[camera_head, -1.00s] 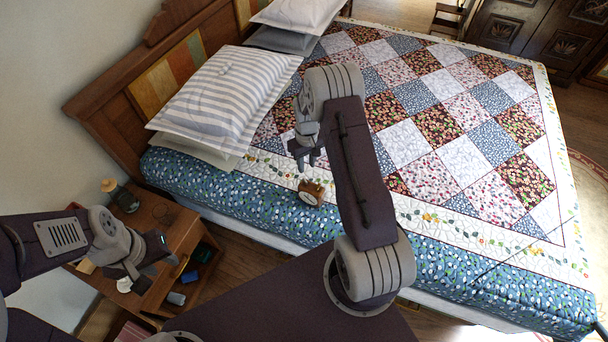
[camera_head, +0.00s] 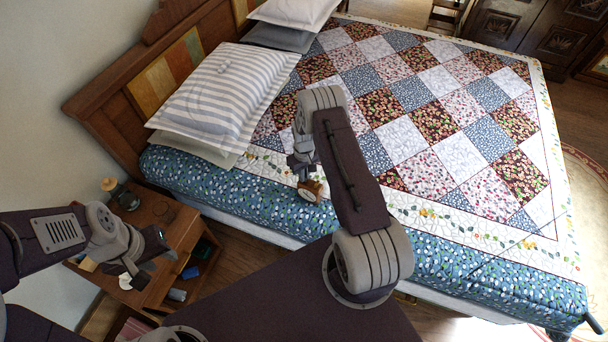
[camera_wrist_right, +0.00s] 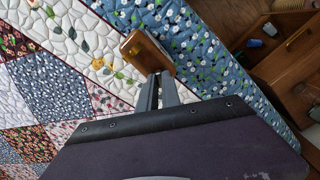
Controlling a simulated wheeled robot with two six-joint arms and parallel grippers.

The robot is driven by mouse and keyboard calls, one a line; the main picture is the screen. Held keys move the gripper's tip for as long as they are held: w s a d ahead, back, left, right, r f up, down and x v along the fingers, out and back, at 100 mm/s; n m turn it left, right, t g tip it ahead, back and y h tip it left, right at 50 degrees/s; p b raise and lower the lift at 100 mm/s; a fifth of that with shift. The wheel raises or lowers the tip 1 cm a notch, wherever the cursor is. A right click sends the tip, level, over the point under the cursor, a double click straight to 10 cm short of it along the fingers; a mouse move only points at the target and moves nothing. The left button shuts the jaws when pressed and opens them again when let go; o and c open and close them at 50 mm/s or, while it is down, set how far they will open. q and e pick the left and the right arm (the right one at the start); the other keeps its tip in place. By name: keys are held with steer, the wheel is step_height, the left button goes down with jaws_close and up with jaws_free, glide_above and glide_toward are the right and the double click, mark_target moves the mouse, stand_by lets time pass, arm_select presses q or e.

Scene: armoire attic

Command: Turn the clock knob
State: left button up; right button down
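The clock (camera_head: 311,190) is a small brown wooden block with a pale face, on the near edge of the bed. In the right wrist view its wooden case (camera_wrist_right: 148,52) lies right at my fingertips. I cannot make out the knob; it is too small or hidden by the fingers. My right gripper (camera_head: 304,178) reaches down to the clock. Its fingers (camera_wrist_right: 160,76) are close together with a narrow gap, and I cannot tell whether they hold anything. My left gripper (camera_head: 146,262) is open and empty over the nightstand.
The bed has a patchwork quilt (camera_head: 440,120) and a striped pillow (camera_head: 222,95) at the headboard. The wooden nightstand (camera_head: 178,238) beside the bed carries a lantern-like object (camera_head: 120,194) and small items. The quilt around the clock is otherwise clear.

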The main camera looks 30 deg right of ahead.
steer(key=shift+f+m+b, duration=0.15)
steer(key=shift+m+b, duration=0.8)
steer(key=shift+m, duration=0.35)
steer(key=m+b, duration=0.1)
steer(key=m, duration=0.1)
steer(key=shift+m, duration=0.3)
steer(key=m+b, duration=0.1)
steer(key=m, duration=0.2)
steer(key=shift+b, duration=0.4)
steer(key=shift+m+b, duration=0.45)
steer(key=shift+m, duration=1.35)
steer(key=c, duration=1.5)
jaws_free()
steer(key=shift+c, duration=0.2)
